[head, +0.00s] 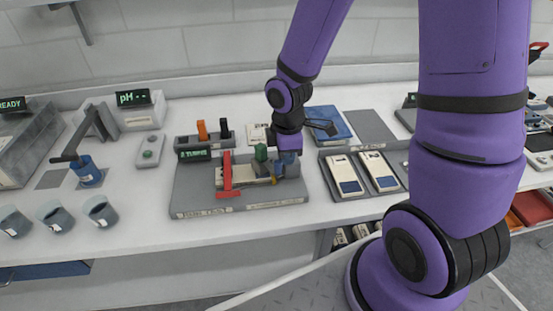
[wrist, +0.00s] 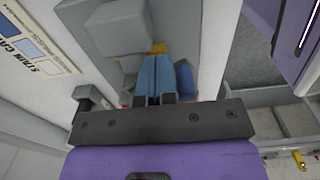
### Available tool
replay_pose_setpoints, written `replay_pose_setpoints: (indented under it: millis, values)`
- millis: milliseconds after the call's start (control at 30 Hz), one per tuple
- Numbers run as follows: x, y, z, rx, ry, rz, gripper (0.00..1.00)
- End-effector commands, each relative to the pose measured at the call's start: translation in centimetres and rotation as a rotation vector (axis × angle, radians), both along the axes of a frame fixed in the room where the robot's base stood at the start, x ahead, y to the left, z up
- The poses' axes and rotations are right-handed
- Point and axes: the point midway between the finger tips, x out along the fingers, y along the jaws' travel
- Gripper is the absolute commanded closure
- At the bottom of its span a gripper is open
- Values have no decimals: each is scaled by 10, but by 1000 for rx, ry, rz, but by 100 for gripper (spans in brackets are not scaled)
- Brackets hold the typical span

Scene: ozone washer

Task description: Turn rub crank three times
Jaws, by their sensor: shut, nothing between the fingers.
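A grey rub fixture (head: 185,198) lies on the bench in the head view, with a pale strip, a red lever (head: 227,178) and a green knob (head: 261,153) on it. My gripper (head: 289,163) is at the fixture's right end, right of the green knob. In the wrist view its blue fingers (wrist: 153,75) are together with nothing between them. A small yellow part (wrist: 158,48) shows just beyond the fingertips. A grey block (wrist: 115,22) stands beside it. I cannot clearly make out the crank; my gripper covers that end in the head view.
A small green-lit display (head: 195,155) on the fixture seems to read a turns count. A tray with white and blue cards (head: 347,178) lies right of the fixture. Several cups (head: 101,211) stand at the left. A blue book (head: 328,122) lies behind my gripper.

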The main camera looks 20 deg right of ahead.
Motion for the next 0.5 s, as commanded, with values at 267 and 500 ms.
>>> replay_pose_setpoints:
  millis: [267,500]
  values:
    - [-3,6,0,0,0,2,100]
    - [-12,20,0,0,-1,2,100]
